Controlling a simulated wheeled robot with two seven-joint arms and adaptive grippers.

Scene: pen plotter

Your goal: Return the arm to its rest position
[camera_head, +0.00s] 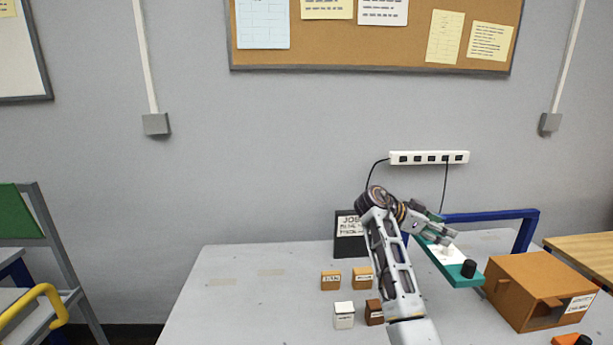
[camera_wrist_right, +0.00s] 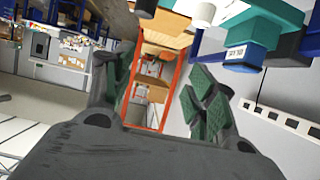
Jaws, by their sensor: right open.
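My right arm rises from the bottom of the head view, over the table (camera_head: 235,290). Its gripper (camera_head: 449,236) points right, in front of the pen plotter's teal bar (camera_head: 456,270). Whether it touches the bar, I cannot tell. In the right wrist view my gripper (camera_wrist_right: 160,95) has its two dark green-padded fingers apart, with nothing between them. A teal part (camera_wrist_right: 265,15) and a blue block with a white label (camera_wrist_right: 240,52) show beyond the fingers, at upper right. My left gripper is in neither view.
The plotter's blue frame (camera_head: 490,215) stands behind the bar. A brown box (camera_head: 535,285) is at the right. Small boxes (camera_head: 331,281), a white box (camera_head: 344,315) and a black sign (camera_head: 349,238) stand left of my arm. A power strip (camera_head: 428,157) is on the wall. The table's left part is clear.

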